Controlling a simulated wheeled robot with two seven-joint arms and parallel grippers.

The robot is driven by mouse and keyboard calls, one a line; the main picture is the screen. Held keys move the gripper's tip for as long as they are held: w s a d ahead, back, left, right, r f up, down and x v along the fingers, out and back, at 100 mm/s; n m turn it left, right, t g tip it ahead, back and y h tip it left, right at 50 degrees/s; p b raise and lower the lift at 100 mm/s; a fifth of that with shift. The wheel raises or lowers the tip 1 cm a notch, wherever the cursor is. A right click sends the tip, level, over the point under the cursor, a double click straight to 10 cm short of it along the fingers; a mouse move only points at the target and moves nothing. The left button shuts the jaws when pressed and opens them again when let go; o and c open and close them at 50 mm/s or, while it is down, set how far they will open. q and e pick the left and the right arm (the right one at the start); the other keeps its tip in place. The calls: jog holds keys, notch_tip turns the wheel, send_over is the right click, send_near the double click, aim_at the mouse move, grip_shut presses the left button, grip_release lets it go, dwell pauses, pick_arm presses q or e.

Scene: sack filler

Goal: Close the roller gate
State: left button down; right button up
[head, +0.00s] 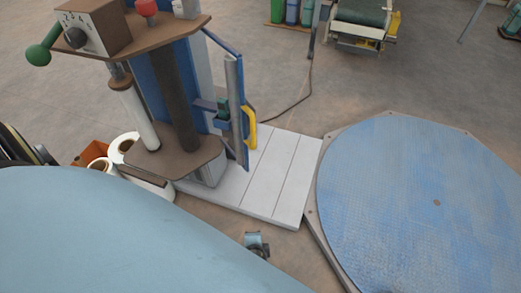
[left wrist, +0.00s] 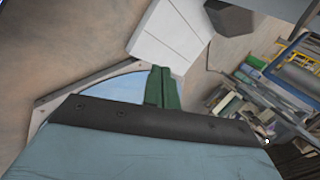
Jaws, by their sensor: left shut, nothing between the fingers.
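The roller gate (head: 234,95) stands upright on the right side of the blue machine column in the head view. It has a tall grey strip in a blue frame and a yellow handle (head: 250,128) on its right side. I cannot tell how far the gate stands open. In the left wrist view the green fingers of my left gripper (left wrist: 163,88) are together with nothing between them. The gate does not show clearly there, and the gripper is apart from it. My right gripper is not in view.
A white slatted platform (head: 262,180) lies below the gate, beside a large blue turntable (head: 425,200). A control box (head: 92,25) with a green knob tops the machine. White rolls (head: 122,146) stand at its left foot. A dark cable crosses the floor behind.

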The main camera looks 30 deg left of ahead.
pick_arm(q)
jog(key=w+r+t+y+b, duration=0.2)
jog(key=w+r+t+y, duration=0.15)
jog(key=w+r, duration=0.55)
jog(key=w+r+t+y+b, duration=0.3)
jog(key=w+r+y, duration=0.25)
jog(key=r, duration=0.85)
jog(key=w+a+p, duration=0.1)
jog(key=w+a, duration=0.2)
jog(key=a, duration=0.6)
jog(key=shift+w+a+f+h+p, duration=0.15)
jog(key=shift+w+f+h+p, duration=0.05)
jog(key=shift+h+p, duration=0.2)
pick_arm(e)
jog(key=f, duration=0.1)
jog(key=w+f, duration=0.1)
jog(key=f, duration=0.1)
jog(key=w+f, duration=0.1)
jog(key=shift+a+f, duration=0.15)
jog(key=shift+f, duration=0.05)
